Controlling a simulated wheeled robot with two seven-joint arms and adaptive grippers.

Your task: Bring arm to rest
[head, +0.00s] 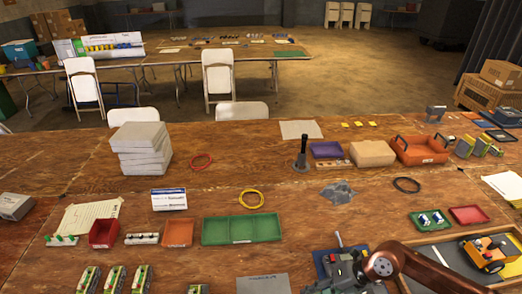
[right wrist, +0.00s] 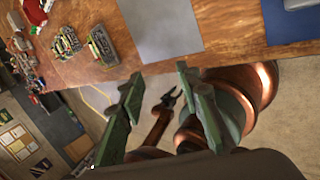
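My right gripper (right wrist: 158,76) shows in the right wrist view as two green fingers set well apart, with nothing between them. It is near the table's front edge, with floor visible beyond the fingers. My left gripper (right wrist: 171,98) shows small and dark between them, below the table edge. Its two prongs are apart and look empty. In the head view, my copper-coloured right arm reaches in from the lower right, over the front of the table. The left arm is not visible in the head view.
The wooden table (head: 300,222) holds a green tray (head: 242,229), a tray with an orange machine (head: 488,252), a grey sheet (right wrist: 160,27) and a blue mat (right wrist: 291,22). Green-and-white modules (head: 138,280) line the front left. Bare wood lies around the yellow ring (head: 251,191).

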